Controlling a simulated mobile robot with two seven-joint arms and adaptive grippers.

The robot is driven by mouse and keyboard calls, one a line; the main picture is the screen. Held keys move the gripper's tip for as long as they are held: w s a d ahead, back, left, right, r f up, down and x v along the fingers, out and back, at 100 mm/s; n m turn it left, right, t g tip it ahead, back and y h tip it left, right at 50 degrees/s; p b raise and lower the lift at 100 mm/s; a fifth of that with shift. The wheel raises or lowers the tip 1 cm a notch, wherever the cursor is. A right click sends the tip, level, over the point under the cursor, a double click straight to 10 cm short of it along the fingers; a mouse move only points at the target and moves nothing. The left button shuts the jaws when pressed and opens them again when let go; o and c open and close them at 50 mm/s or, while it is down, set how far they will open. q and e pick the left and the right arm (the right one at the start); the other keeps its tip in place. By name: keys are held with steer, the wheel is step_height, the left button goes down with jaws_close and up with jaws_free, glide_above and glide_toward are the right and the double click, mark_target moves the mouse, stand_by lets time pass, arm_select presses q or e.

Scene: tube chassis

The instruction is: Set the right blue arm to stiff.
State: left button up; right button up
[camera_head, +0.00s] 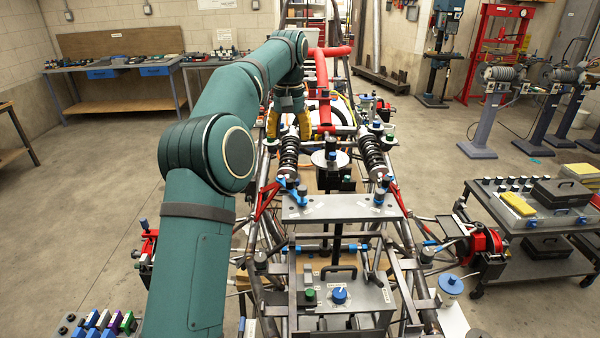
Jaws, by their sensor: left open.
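A tube chassis (254,290) fills the middle of the head view. Small blue parts show on its right side: one at the right end of a grey cross plate (340,212), a blue piece (378,198), and a lower blue piece (361,246) on a cross bar. I cannot tell which is the right blue arm or how it is set. My left gripper (289,124) is open, with yellow fingers pointing down over the far left of the chassis, beyond these blue parts. Its wrist hides what lies behind it. My right gripper is not in view.
Two coil-spring dampers, left (289,156) and right (372,157), stand near the middle. A red tube (322,85) rises just right of my gripper. A grey box with a blue knob (339,294) sits nearer.

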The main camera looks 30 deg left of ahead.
mark_target(289, 180)
arm_select(q)
steer(key=f+b, duration=0.1)
steer(key=f, duration=0.3)
steer(key=f+b, duration=0.1)
steer(key=f, duration=0.3)
steer(key=f+b, duration=0.1)
steer(key=f, duration=0.3)
steer(key=shift+s, duration=0.4)
steer(key=shift+f+b, duration=0.3)
steer(key=shift+f, duration=0.45)
jaws_close()
